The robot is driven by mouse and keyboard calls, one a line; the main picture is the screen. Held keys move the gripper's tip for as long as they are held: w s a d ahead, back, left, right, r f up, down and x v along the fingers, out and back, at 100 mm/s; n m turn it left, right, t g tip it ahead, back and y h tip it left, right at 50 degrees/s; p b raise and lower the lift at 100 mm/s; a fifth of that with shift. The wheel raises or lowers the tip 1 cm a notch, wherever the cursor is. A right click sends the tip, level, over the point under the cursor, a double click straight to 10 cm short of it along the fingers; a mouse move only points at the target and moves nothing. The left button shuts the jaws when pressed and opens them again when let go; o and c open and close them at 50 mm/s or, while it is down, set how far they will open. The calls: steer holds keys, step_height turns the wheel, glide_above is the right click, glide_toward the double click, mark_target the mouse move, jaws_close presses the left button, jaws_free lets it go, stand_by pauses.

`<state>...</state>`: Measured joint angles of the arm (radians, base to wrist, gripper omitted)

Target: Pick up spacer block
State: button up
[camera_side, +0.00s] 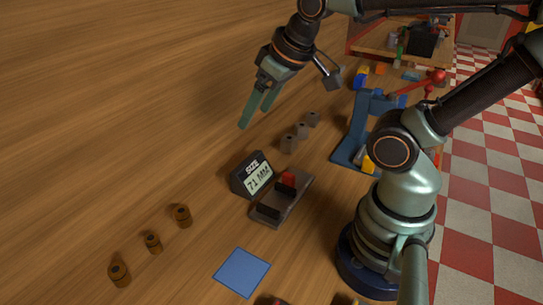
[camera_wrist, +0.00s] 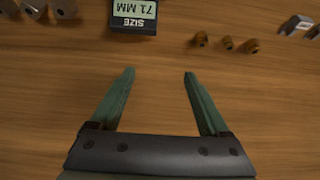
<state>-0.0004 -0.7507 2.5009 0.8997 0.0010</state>
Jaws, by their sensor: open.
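In the wrist view grey blocks (camera_wrist: 66,8) are cut off at the top left corner. My gripper (camera_side: 255,116) is open and empty, above the table and to the left of the row. Its two green fingers (camera_wrist: 159,73) have only bare wood between them in the wrist view.
A dark display (camera_side: 251,175) reads "SIZE 71 MM". Beside it is a grey fixture (camera_side: 267,213) with a red part. Brown cylinders (camera_side: 152,241) stand at lower left; a blue square (camera_side: 241,272) lies at the front. A blue stand (camera_side: 350,145) is right of the blocks.

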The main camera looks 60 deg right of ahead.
stand_by(0.4)
steer(key=shift+o, duration=0.5)
